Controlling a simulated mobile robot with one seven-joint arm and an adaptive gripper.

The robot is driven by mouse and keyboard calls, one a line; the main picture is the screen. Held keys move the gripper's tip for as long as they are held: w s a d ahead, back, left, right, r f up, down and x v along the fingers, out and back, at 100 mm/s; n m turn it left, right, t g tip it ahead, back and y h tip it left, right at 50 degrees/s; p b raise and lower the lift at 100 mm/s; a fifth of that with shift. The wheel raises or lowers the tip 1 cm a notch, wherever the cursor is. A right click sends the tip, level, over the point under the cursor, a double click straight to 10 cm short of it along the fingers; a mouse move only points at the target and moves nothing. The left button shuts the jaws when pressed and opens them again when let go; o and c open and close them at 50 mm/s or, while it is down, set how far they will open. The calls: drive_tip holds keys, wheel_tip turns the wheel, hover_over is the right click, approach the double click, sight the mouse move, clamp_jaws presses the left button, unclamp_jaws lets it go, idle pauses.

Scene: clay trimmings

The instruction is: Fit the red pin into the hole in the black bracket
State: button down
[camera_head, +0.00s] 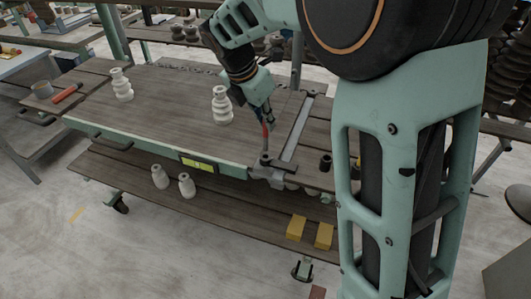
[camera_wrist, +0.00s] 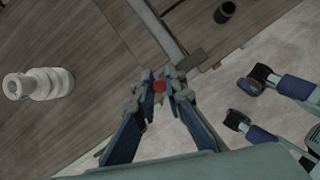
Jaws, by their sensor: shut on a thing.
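My gripper (camera_head: 267,121) reaches down over the front right part of the table and is shut on the red pin (camera_head: 265,139). The pin hangs roughly upright below the fingers. In the wrist view the pin's round red end (camera_wrist: 159,87) shows between the two fingertips. A dark bracket-like piece (camera_head: 275,164) sits at the table's front edge, just below the pin in the head view. Its hole cannot be made out. I cannot tell whether the pin's lower end touches it.
White turned pieces stand on the table, one (camera_head: 221,105) left of my gripper and one (camera_head: 121,84) farther left. A metal rail (camera_head: 298,128) runs along the right. A dark cylinder (camera_head: 326,161) stands beyond it. Yellow blocks (camera_head: 296,228) lie on the lower shelf.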

sight(266, 150)
wheel_tip(266, 150, down, 8)
drive_tip(key=shift+r, duration=0.25)
drive_tip(key=shift+f+b, duration=0.1)
drive_tip(key=shift+b, duration=0.2)
drive_tip(key=c, duration=2)
unclamp_jaws()
drive_tip(key=p+v, duration=0.1)
drive_tip(key=v, duration=1.1)
